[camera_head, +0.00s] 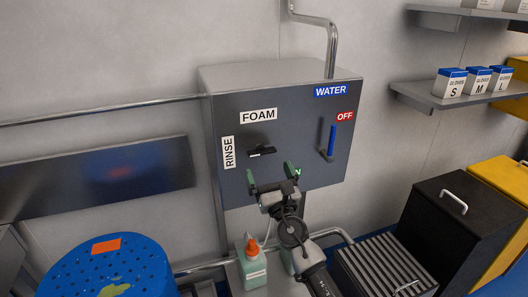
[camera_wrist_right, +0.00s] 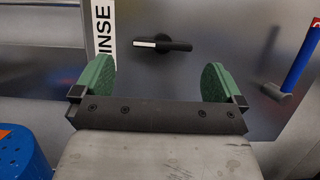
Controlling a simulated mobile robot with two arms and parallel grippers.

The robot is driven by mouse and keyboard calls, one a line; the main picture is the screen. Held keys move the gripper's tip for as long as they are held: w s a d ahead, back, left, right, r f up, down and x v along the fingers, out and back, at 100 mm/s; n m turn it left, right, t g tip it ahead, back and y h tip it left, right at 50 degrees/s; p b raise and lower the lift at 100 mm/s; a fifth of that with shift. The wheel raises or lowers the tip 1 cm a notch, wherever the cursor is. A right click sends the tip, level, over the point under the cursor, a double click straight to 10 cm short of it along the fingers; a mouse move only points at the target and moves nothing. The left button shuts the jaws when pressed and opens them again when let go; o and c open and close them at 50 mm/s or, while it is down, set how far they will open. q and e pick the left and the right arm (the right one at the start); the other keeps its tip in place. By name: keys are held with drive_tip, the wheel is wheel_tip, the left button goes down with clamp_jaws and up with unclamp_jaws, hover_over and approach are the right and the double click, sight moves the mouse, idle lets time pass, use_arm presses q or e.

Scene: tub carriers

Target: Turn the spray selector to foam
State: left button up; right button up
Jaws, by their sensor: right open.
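The spray selector (camera_head: 262,151) is a small black handle on the front of a grey metal panel box (camera_head: 235,110). The FOAM label (camera_head: 258,115) is above it and the RINSE label (camera_head: 228,152) is to its left. In the right wrist view the selector (camera_wrist_right: 172,45) lies about level, its white tip pointing left toward RINSE. My right gripper (camera_head: 270,175) is open and empty, just below the selector in the picture. Its green fingers (camera_wrist_right: 157,78) stand wide apart, with the selector beyond them, apparently untouched. My left gripper is not in view.
A blue water lever (camera_head: 331,140) stands upright right of the selector, below the OFF label (camera_head: 345,116). A green label (camera_head: 297,172) is partly hidden behind my gripper. A bottle (camera_head: 252,262) stands below the panel. A blue tub (camera_head: 110,270) is at lower left.

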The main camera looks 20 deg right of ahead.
sight(263, 152)
drive_tip(key=x, duration=0.4)
drive_tip(key=shift+w+d, duration=0.25)
drive_tip(key=shift+w, duration=0.1)
drive_tip(key=shift+x, duration=0.8)
drive_tip(key=shift+c, duration=0.2)
drive_tip(key=c, duration=0.7)
